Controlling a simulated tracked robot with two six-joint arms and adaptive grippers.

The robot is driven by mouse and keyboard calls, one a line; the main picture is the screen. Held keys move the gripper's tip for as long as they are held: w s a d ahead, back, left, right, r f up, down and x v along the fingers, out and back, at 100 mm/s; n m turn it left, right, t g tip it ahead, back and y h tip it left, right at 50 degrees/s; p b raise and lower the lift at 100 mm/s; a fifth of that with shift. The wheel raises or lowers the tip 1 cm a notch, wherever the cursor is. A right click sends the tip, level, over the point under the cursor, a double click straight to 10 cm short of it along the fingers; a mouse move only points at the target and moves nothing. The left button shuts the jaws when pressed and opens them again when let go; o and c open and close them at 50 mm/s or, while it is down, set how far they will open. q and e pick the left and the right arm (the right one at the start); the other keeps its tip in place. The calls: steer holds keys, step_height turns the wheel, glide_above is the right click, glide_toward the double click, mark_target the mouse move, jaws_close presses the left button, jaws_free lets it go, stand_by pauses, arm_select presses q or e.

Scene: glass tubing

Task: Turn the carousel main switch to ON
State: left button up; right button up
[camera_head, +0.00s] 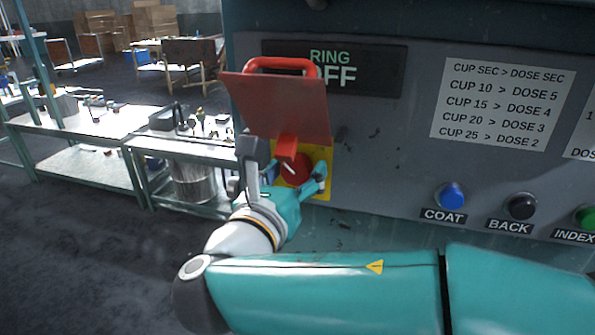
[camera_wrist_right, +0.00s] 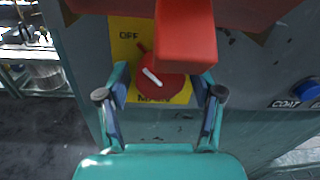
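The main switch is a round red knob (camera_head: 292,172) on a yellow plate (camera_head: 323,157). In the right wrist view the knob (camera_wrist_right: 165,80) has a white mark slanting up and left, towards the OFF lettering on the plate (camera_wrist_right: 126,52). MAIN is printed below, partly hidden. A red hinged cover (camera_head: 280,103) with a handle stands raised above, its red block (camera_wrist_right: 185,35) hanging over the knob's top. My right gripper (camera_head: 296,178) is open, its fingers on either side of the knob; I cannot tell whether they touch it. My left gripper is out of view.
A dark display (camera_head: 375,70) reads RING and a partly hidden word ending FF. COAT (camera_head: 452,195), BACK (camera_head: 521,206) and INDEX (camera_head: 586,217) buttons sit to the right. Metal benches (camera_head: 90,125) with equipment stand left of the cabinet. Floor is clear at lower left.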

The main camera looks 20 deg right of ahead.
steer(key=c, duration=0.8)
steer(key=shift+d, duration=0.1)
steer(key=shift+c, duration=0.2)
